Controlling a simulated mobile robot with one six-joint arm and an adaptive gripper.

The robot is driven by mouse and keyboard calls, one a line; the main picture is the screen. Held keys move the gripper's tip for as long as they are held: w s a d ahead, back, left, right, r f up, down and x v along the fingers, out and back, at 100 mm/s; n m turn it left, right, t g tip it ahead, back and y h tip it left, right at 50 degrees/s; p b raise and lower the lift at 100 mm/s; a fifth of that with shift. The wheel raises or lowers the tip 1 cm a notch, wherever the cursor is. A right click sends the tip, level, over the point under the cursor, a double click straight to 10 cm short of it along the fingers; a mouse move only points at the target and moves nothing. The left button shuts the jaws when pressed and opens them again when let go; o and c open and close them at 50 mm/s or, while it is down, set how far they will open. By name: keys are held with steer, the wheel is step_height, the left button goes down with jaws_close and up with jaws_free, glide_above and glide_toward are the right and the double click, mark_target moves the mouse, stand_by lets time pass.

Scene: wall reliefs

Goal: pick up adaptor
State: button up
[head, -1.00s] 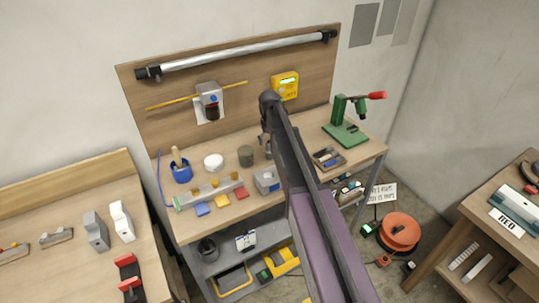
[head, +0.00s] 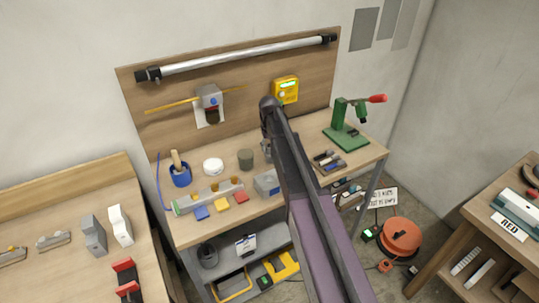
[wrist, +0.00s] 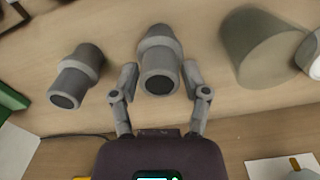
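Two grey stepped cylinders, which look like adaptors, show in the wrist view. One adaptor (wrist: 160,62) is in the middle, between the tips of my gripper (wrist: 160,76); a second grey adaptor (wrist: 77,76) is to the left, outside the fingers. My gripper is open, with a finger on either side of the middle adaptor and small gaps showing. I cannot tell how deep the adaptor sits between the fingers. In the head view, my arm hides most of this spot; only a bit of a grey piece (head: 266,150) shows beside it.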

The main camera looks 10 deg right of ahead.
jaws_close()
steer(key=shift+r, duration=0.15)
step_height(320, 180, up, 10)
steer(key=p, duration=1)
stand_by(0.6)
stand_by(0.6)
